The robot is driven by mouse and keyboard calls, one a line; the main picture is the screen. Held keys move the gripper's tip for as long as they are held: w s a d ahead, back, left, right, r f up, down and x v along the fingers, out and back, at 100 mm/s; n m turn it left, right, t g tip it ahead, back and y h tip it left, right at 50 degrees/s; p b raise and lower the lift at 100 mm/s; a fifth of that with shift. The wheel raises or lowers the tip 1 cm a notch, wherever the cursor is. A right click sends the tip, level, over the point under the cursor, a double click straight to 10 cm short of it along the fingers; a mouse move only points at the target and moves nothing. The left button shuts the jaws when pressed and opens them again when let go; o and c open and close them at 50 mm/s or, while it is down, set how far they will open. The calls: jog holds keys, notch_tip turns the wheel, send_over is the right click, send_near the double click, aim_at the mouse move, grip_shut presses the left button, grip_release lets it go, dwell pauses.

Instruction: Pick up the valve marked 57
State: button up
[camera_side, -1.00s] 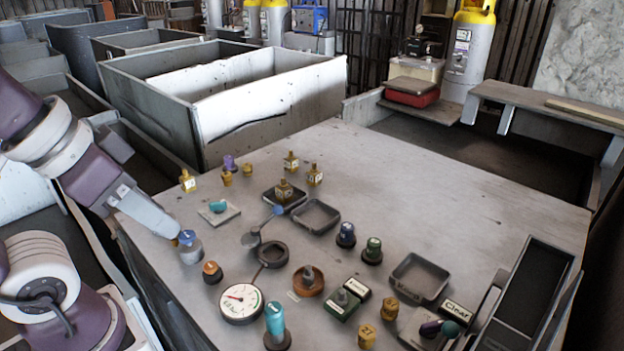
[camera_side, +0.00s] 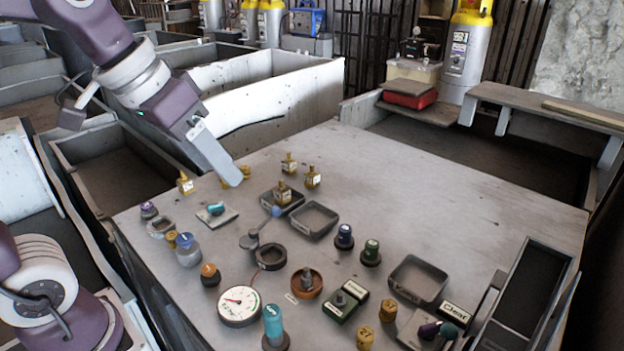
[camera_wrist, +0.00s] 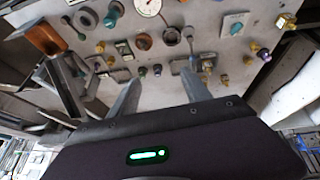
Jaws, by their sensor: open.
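Several small brass valves with white tags stand on the grey table: one at the left back (camera_side: 186,184), two at the back (camera_side: 289,163) (camera_side: 312,178), and one in a dark square tray (camera_side: 283,194). The numbers on their tags are too small to read, so I cannot tell which is marked 57. My gripper (camera_side: 234,180) is over the back left of the table, between the left brass valve and the trayed one, partly hiding small brass pieces there. In the wrist view my gripper (camera_wrist: 162,92) has its fingers apart with nothing between them.
A round gauge (camera_side: 240,305), blue-capped and green-capped knobs (camera_side: 344,238) (camera_side: 371,252), empty dark trays (camera_side: 313,221) (camera_side: 418,280) and a teal-handled switch plate (camera_side: 217,215) crowd the table. A grey bin (camera_side: 270,95) stands behind. The table's back right is clear.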

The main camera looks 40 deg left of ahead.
jog(key=w+a+f, duration=0.1)
jog(key=w+a, duration=0.1)
jog(key=w, duration=0.6)
jog(key=w+a+f, duration=0.1)
jog(key=w+a, duration=0.1)
jog(key=w, duration=0.6)
jog(key=y, duration=0.1)
send_near(312, 171)
notch_tip(312, 171, down, 2)
jog(key=w+d, duration=0.1)
jog(key=shift+g, duration=0.4)
jog(key=x, duration=0.3)
jog(key=a+x, duration=0.1)
jog(key=x, duration=0.5)
jog(key=shift+w+a, duration=0.25)
jog(key=shift+w, duration=0.1)
grip_shut()
